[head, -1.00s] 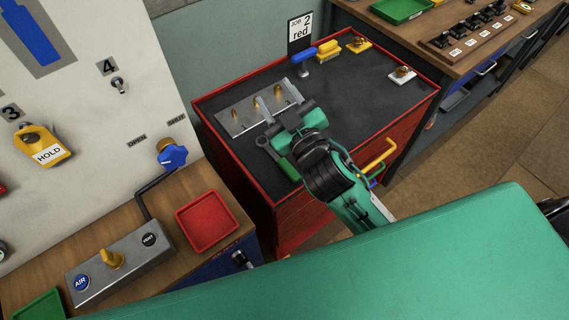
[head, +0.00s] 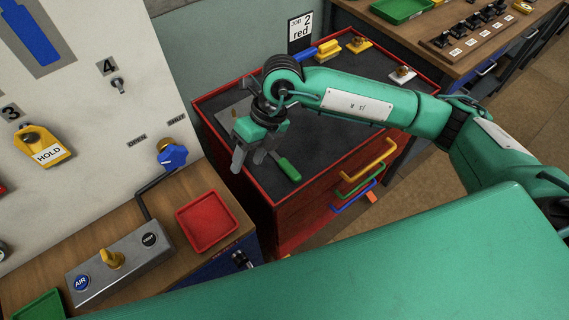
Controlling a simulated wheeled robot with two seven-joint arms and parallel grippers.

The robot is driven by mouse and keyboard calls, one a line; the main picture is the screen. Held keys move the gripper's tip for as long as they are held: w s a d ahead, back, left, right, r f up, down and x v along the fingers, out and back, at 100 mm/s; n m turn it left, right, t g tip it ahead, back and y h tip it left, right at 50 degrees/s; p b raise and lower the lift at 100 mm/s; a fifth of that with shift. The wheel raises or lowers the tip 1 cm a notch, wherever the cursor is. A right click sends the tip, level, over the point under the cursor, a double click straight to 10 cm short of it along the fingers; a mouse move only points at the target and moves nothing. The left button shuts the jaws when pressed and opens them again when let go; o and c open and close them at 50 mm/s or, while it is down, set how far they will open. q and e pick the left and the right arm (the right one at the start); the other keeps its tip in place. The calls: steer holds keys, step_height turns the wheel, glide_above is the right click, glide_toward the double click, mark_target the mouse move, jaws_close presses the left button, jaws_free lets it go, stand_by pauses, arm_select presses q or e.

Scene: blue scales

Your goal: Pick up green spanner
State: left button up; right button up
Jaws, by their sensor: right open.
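The green spanner (head: 288,168) lies on the dark top of the red tool cabinet, near its front edge. Its green handle shows, while its head end is hidden behind my right gripper. My right gripper (head: 249,161) is open and empty, with its fingers pointing down, just left of the green handle. I cannot tell how high it is above the cabinet top. My left gripper is not in view.
The red cabinet (head: 285,222) has a raised red rim. A metal plate (head: 228,117) is partly covered by my arm. A blue-handled tool (head: 307,53) and a yellow block (head: 329,47) lie behind. A red tray (head: 207,222) sits on the wooden bench to the left.

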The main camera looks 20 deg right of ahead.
steer(key=w+d+m+t+h, duration=0.1)
steer(key=w+d+t+h, duration=0.1)
steer(key=w+d+h, duration=0.5)
steer(key=y+p, duration=0.2)
glide_above(284, 162)
steer(key=f, duration=0.7)
steer(key=shift+s+f, duration=0.25)
steer(key=shift+s, duration=0.1)
steer(key=shift+f, duration=0.55)
steer(key=shift+w+f+p, duration=0.1)
steer(key=shift+f+p, duration=0.2)
steer(key=shift+p, duration=0.15)
steer(key=f+p, duration=0.1)
steer(key=f, duration=0.2)
steer(key=shift+w+f+p, duration=0.2)
steer(key=shift+p, duration=0.2)
steer(key=shift+f, duration=0.65)
steer(key=c, duration=1)
jaws_close()
